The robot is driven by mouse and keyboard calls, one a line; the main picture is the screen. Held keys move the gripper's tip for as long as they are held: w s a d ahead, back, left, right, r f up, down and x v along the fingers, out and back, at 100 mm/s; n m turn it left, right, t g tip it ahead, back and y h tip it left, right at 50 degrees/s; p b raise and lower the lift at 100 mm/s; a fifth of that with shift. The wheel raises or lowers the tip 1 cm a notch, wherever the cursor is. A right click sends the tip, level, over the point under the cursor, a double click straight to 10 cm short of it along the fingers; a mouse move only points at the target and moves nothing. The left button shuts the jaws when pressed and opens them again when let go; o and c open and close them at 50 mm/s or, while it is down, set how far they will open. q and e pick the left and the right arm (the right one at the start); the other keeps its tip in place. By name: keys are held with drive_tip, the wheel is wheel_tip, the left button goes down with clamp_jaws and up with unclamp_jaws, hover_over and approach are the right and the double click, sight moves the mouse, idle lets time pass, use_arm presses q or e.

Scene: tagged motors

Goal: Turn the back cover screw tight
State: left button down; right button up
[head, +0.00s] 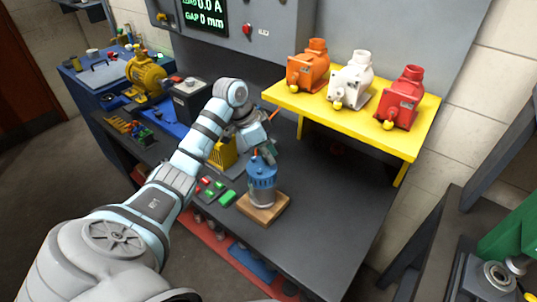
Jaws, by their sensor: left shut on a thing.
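A blue motor (262,181) with a grey lower part stands upright on a wooden block (264,207) on the dark bench. My left arm reaches in from the left and over the bench. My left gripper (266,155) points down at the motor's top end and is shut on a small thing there. The gripper and arm hide most of that thing, so I cannot tell if it is the screw, a tool or part of the cover. The back cover screw itself is not clearly visible. My right gripper is out of view.
A yellow shelf (402,139) at the right carries orange (308,68), white (350,80) and red (400,98) motors. Red and green pieces (213,190) lie left of the block. A yellow motor (146,76) stands at the back left. The bench front right is clear.

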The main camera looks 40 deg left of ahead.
use_arm(q)
drive_tip(key=m, duration=0.2)
drive_tip(key=m+g+h, duration=0.1)
drive_tip(key=shift+w+a+r+m, duration=0.15)
drive_tip(key=shift+w+r+m, duration=0.05)
drive_tip(key=shift+w+m, duration=0.1)
drive_tip(key=m+g, duration=0.1)
drive_tip(key=m, duration=0.1)
drive_tip(key=shift+m+h, duration=0.3)
drive_tip(key=shift+m, duration=0.1)
drive_tip(key=shift+w+m+g+b, duration=0.1)
drive_tip(key=shift+m+g+b, duration=0.3)
drive_tip(key=shift+m, duration=0.5)
drive_tip(key=c, duration=2.4)
unclamp_jaws()
drive_tip(key=shift+a+f+m+g+b, duration=0.1)
drive_tip(key=shift+m+g+b, duration=0.3)
drive_tip(key=shift+m+b, duration=0.6)
drive_tip(key=c, duration=1.6)
unclamp_jaws()
drive_tip(key=shift+p, duration=0.35)
drive_tip(key=v, duration=0.7)
drive_tip(key=shift+r, duration=0.2)
